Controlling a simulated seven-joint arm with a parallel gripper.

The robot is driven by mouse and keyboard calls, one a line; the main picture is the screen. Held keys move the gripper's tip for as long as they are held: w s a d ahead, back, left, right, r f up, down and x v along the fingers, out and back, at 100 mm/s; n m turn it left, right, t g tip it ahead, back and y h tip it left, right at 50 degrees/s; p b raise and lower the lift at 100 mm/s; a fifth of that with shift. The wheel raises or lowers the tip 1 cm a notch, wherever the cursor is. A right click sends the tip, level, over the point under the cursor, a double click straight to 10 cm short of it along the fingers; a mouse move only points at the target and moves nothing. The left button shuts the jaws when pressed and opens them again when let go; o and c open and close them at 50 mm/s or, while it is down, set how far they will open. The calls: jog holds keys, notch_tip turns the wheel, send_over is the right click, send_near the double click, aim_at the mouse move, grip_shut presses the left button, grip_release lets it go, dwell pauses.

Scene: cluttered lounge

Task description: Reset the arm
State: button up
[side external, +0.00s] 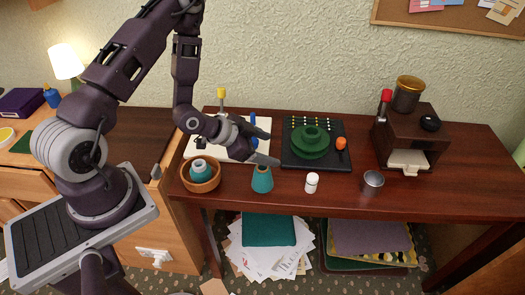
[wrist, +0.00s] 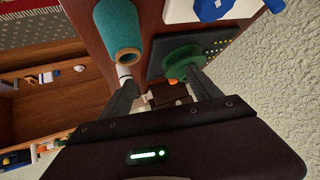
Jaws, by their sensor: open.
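My gripper (side external: 273,147) is open over the dark wooden table (side external: 447,170), with nothing between its fingers. Its two fingers also show spread in the wrist view (wrist: 160,92). A teal vase (side external: 262,181) stands upright on the table just below and in front of the fingertips. In the wrist view the vase (wrist: 119,32) is to the upper left of the fingers. A gap to the vase is hard to judge.
A wooden bowl (side external: 217,184) holds a teal piece (side external: 201,167). A black board (side external: 339,128) bears a green round piece (side external: 311,141). A white bottle (side external: 312,183), metal cup (side external: 372,183) and coffee machine (side external: 410,140) stand right. A white sheet (side external: 198,146) lies behind my gripper.

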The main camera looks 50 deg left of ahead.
jog(key=s+a+r+n+g+y, duration=0.1)
jog(key=s+r+y, duration=0.1)
jog(key=r, duration=0.7)
jog(key=s+a+r+n+g+y, duration=0.1)
jog(key=s+r+y, duration=0.1)
jog(key=r, duration=0.7)
jog(key=s+d+r+n, duration=0.1)
jog(key=s+d+r, duration=0.1)
jog(key=s, duration=0.4)
jog(key=s+d+r+n+g, duration=0.1)
jog(key=s+d+r, duration=0.1)
jog(key=s+r, duration=0.2)
jog(key=s+d+r+n+h, duration=0.1)
jog(key=s+r, duration=0.2)
jog(key=s, duration=0.7)
jog(key=shift+d+r+n+g, duration=0.3)
jog(key=shift+d+n+g, duration=0.1)
